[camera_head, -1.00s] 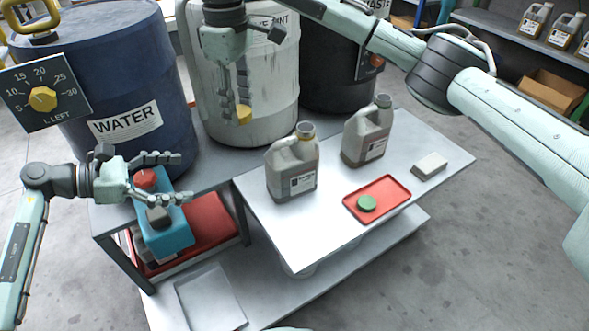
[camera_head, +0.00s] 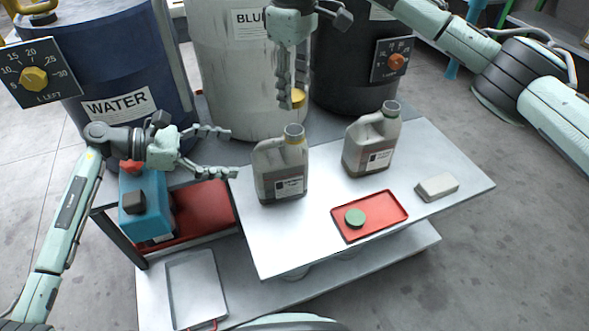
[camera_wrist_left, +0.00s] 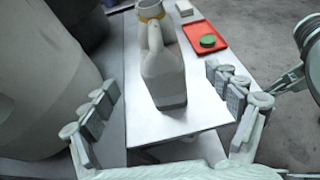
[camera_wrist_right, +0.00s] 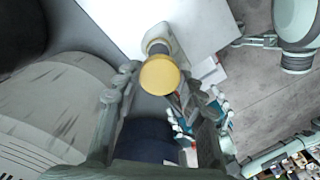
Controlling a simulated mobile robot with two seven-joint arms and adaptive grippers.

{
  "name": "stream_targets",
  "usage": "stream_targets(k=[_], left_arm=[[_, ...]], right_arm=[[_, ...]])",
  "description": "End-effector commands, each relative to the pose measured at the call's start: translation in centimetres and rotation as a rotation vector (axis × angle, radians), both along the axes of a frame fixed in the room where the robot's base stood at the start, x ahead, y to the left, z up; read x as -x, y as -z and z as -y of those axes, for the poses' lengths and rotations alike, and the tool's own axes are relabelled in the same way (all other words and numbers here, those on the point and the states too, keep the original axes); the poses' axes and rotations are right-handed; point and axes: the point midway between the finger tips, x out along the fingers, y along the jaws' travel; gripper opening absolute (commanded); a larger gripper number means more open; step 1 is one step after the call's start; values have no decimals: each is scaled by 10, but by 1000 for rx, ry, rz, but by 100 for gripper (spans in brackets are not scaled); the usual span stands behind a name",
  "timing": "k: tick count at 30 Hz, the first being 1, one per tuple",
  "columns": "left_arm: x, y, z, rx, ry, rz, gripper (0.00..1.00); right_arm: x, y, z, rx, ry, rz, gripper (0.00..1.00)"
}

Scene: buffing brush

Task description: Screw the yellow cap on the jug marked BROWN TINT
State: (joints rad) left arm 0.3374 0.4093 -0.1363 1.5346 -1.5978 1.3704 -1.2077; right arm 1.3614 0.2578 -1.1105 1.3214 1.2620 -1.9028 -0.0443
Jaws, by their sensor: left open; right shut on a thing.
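Two grey jugs stand upright on the table. The cap also shows in the right wrist view (camera_wrist_right: 160,75), hiding part of a jug. My left gripper (camera_head: 232,153) is open and empty, left of the left jug, which stands ahead between its fingers in the left wrist view (camera_wrist_left: 163,72).
A red tray (camera_head: 385,204) with a green cap (camera_head: 355,217) lies in front of the jugs, with a pale block (camera_head: 437,186) to its right. Large drums, one marked WATER (camera_head: 110,70), stand behind. A blue container (camera_head: 146,205) stands lower left. The table's front left is clear.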

Motion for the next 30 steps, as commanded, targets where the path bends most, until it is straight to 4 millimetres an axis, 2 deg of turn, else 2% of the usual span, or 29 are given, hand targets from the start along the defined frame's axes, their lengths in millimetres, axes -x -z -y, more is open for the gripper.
stream_targets(k=[13,17,20,30], left_arm=[[0,0,0,0,0,0,89],[-1,2,6,3,1,-1,89],[-3,6,17,3,1,-1,89],[-16,30,75,5,0,-1,89]], right_arm=[[0,0,0,0,0,0,30],[0,0,0,0,0,0,30],[0,0,0,0,0,0,30],[0,0,0,0,0,0,30]])
